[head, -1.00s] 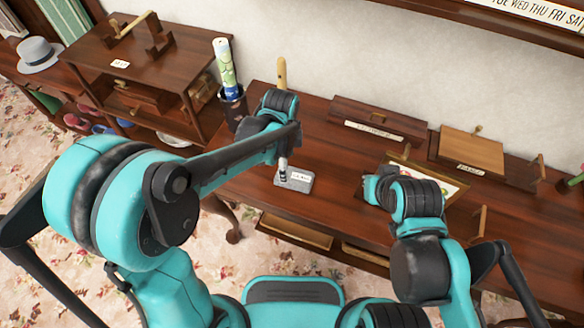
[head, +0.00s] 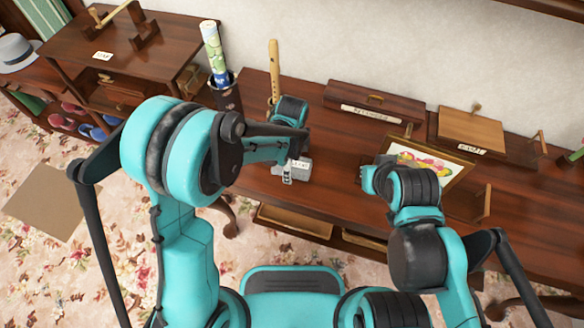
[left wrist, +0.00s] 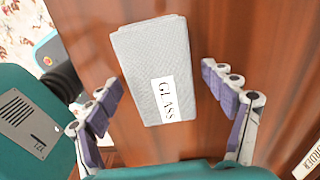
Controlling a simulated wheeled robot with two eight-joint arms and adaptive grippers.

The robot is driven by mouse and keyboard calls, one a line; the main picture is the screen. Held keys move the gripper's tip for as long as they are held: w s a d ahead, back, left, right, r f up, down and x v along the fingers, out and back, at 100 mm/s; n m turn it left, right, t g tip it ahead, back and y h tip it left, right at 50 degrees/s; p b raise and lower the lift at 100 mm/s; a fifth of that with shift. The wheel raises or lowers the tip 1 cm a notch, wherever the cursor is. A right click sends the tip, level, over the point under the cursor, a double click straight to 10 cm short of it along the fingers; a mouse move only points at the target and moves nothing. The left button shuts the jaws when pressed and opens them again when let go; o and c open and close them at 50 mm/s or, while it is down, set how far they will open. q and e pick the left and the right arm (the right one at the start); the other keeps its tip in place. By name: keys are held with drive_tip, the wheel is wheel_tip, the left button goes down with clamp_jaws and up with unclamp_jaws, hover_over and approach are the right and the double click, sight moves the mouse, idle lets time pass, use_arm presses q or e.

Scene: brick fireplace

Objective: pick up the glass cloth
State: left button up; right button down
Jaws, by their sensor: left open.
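The glass cloth (left wrist: 165,60) is a folded grey cloth with a white label reading GLASS. It lies flat on the brown wooden desk. It also shows in the head view (head: 280,169), partly covered by my left gripper. My left gripper (left wrist: 165,95) is open, with one finger on each side of the cloth, apart from it in the picture. In the head view my left gripper (head: 289,176) is over the cloth's front part. My right arm reaches over the desk beside a framed picture; its gripper fingers do not show clearly in the head view.
A wooden flute (head: 274,72) stands upright behind the cloth. Wooden boxes (head: 374,101) line the desk's back. A dark holder (head: 228,97) with a rolled paper is at left. Bare desk lies between cloth and picture.

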sight(294, 165)
use_arm(q)
drive_tip(key=shift+r, duration=0.1)
drive_tip(key=c, duration=1.2)
drive_tip(key=shift+c, duration=0.2)
drive_tip(key=shift+r+p, duration=0.3)
drive_tip(key=shift+r, duration=0.2)
drive_tip(key=r, duration=0.1)
drive_tip(key=r+p, duration=0.2)
drive_tip(key=r, duration=0.1)
drive_tip(key=shift+d, duration=0.35)
drive_tip(key=s+d+r+p, duration=0.1)
drive_tip(key=d+r+p, duration=0.2)
drive_tip(key=d+r, duration=0.3)
drive_tip(key=d, duration=0.4)
drive_tip(key=shift+s+d, duration=0.35)
drive_tip(key=shift+d, duration=0.05)
drive_tip(key=shift+o, duration=1.1)
drive_tip(key=shift+c, duration=0.4)
